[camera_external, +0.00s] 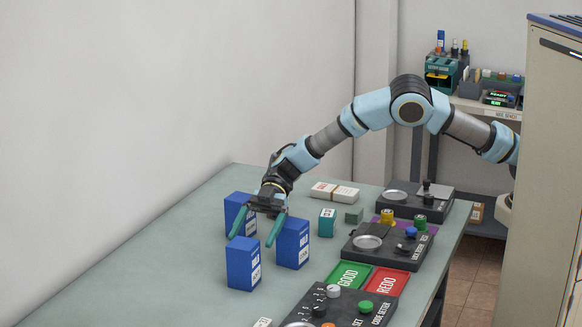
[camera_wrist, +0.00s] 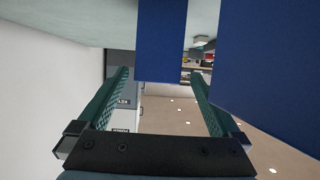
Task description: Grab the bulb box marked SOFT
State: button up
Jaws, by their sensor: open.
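Three upright blue boxes stand on the table: a rear-left one (camera_external: 238,212), a right one (camera_external: 291,242) and a front one (camera_external: 241,264). Each has a white label on its right-hand face, too small to read, so I cannot tell which is marked SOFT. My gripper (camera_external: 251,241) is open, fingers pointing down and forward among these boxes, with nothing seen held. In the wrist view, one blue box (camera_wrist: 162,38) shows beyond and between the fingertips (camera_wrist: 157,74). Another blue box (camera_wrist: 270,60) is close at the right, partly behind the right finger.
A teal box (camera_external: 326,222), a grey-green block (camera_external: 354,215) and white-and-red packs (camera_external: 334,193) lie behind the blue boxes. Green GOOD (camera_external: 347,275) and red REDO (camera_external: 388,281) trays and dark control panels fill the right side. The table's left side is clear.

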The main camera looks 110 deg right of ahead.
aim_at(238, 262)
jog(key=shift+p+x, duration=0.85)
jog(key=shift+x, duration=1.95)
jog(key=shift+w+d, duration=0.1)
jog(key=shift+c, duration=0.2)
